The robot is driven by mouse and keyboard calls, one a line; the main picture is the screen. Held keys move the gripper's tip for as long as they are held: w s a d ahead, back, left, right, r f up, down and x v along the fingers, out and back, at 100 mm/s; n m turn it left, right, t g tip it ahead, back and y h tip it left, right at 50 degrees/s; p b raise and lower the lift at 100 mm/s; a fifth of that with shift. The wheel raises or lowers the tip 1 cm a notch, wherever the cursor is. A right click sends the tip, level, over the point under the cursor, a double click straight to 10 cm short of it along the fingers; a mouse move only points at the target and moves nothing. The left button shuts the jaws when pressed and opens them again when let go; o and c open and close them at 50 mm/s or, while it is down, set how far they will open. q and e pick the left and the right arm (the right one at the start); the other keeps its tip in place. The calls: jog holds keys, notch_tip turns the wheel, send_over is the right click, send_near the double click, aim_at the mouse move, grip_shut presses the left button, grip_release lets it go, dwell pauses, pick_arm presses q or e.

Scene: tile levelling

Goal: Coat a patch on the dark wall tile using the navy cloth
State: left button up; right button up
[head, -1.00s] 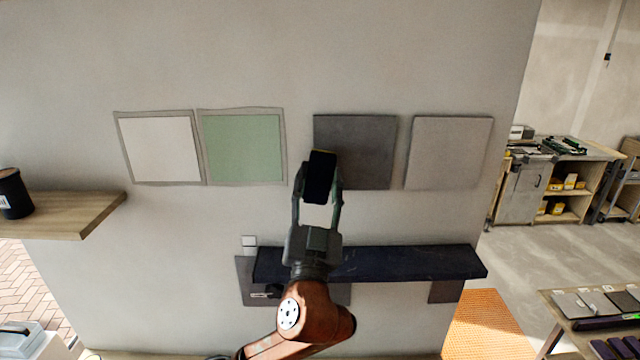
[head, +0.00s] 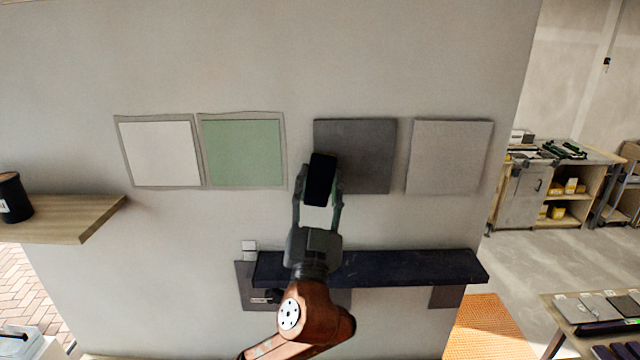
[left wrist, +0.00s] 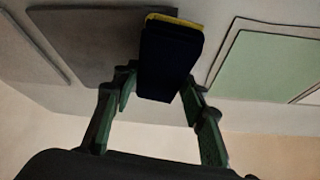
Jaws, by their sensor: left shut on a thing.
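The dark wall tile (head: 368,150) is a square dark grey panel on the wall, third from the left in the row. My left gripper (head: 320,192) is shut on the navy cloth (head: 320,178), which looks like a dark block. In the head view the cloth overlaps the tile's lower left edge. In the left wrist view the navy cloth (left wrist: 166,62) has a yellow strip along its far end and overlaps the edge of the dark tile (left wrist: 95,35). I cannot tell whether the cloth touches the tile. My right gripper is not in view.
A white tile (head: 158,152) and a green tile (head: 243,150) sit left of the dark one, a light grey tile (head: 449,156) right of it. A dark navy shelf (head: 410,266) juts out below. A wooden shelf (head: 75,217) with a black tin (head: 13,197) is at left.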

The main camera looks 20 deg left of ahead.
pick_arm(q)
jog(key=shift+w+a, duration=0.15)
jog(key=shift+w, duration=0.35)
